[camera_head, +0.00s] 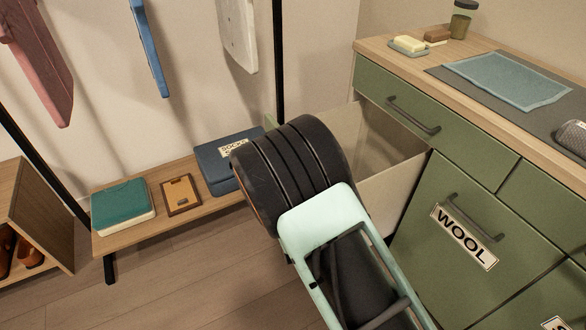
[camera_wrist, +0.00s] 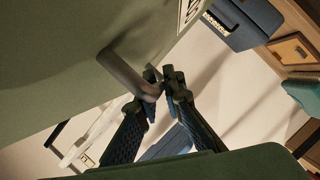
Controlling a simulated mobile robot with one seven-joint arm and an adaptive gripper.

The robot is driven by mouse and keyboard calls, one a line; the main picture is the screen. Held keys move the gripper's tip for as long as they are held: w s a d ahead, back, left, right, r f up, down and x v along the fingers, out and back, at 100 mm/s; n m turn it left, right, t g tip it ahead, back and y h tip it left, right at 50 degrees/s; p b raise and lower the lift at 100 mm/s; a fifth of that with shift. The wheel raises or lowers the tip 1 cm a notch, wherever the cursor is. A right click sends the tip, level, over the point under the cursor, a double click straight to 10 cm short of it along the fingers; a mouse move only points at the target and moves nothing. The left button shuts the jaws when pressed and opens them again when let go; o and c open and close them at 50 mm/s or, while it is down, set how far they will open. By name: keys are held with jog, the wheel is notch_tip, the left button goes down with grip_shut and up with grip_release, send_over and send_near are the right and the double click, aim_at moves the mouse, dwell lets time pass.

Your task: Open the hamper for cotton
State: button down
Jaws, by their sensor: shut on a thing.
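A green-fronted hamper is pulled out from the cabinet's left side. Its pale inner wall (camera_head: 388,150) shows in the head view, and my arm hides most of its front. In the wrist view, the green front (camera_wrist: 60,70) fills the upper left, with a grey bar handle (camera_wrist: 122,70). A white label (camera_wrist: 187,12) on it is cut off and I cannot read it. My gripper (camera_wrist: 158,86) has its fingers closed around the handle's end. The gripper's fingers are hidden in the head view.
The hamper marked WOOL (camera_head: 430,270) is shut, to the right. A green drawer (camera_head: 380,92) above is shut. A low wooden bench (camera_head: 120,240) with a dark blue box (camera_head: 215,170), a framed item (camera_head: 181,195) and a teal box (camera_head: 122,205) stands left. Floor lies clear in front.

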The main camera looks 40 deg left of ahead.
jog(key=shift+s+f, duration=0.1)
jog(key=shift+s, duration=0.2)
jog(key=c, duration=2)
grip_release()
jog(key=shift+w+a, duration=0.1)
jog(key=shift+c, duration=0.2)
jog(key=v, duration=1.2)
